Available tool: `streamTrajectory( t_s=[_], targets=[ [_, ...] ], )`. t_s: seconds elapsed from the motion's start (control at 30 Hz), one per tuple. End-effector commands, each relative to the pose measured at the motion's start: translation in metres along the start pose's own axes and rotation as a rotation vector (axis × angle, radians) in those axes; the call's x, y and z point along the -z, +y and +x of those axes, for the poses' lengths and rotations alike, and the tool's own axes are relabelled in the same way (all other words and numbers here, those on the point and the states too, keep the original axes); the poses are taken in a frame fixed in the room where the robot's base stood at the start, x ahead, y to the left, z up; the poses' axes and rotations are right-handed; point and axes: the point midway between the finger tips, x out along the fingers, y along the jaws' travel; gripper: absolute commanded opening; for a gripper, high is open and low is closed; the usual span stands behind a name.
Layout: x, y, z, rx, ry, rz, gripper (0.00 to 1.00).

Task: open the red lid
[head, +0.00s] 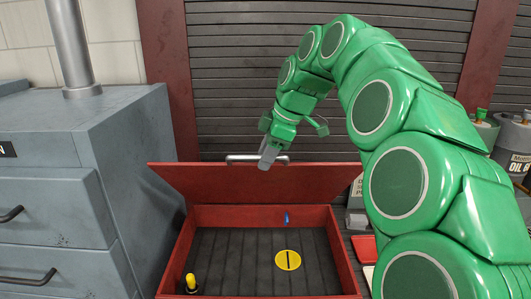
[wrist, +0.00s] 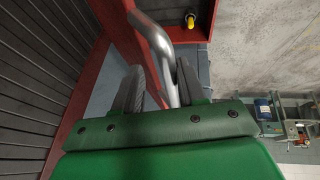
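The red lid (head: 250,187) stands raised at the back of the red box (head: 345,258), steeply tilted, so the box interior shows. A silver bar handle (head: 240,158) runs along the lid's top edge. My gripper (head: 268,157) is at this handle, near its right part in the head view. In the wrist view my gripper's two dark fingers (wrist: 158,75) lie on either side of the handle (wrist: 155,42). Whether both fingers press on the bar is not clear from either view.
Inside the box are a yellow disc (head: 288,260), a small blue part (head: 286,218) and a yellow-and-black knob (head: 191,283). A grey drawer cabinet (head: 60,215) stands close on the left. Cans (head: 514,142) stand at the far right. A slatted shutter (head: 235,90) is behind.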

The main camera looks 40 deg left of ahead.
Motion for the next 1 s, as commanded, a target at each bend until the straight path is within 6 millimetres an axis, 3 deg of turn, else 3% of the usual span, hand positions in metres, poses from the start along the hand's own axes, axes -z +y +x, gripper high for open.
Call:
streamTrajectory(
  t_s=[0.43,1.0],
  targets=[
    [0.003,0.000,-0.013,-0.007,0.004,-0.004,0.40],
    [0.001,0.001,-0.073,-0.006,0.001,-0.001,0.40]
  ],
)
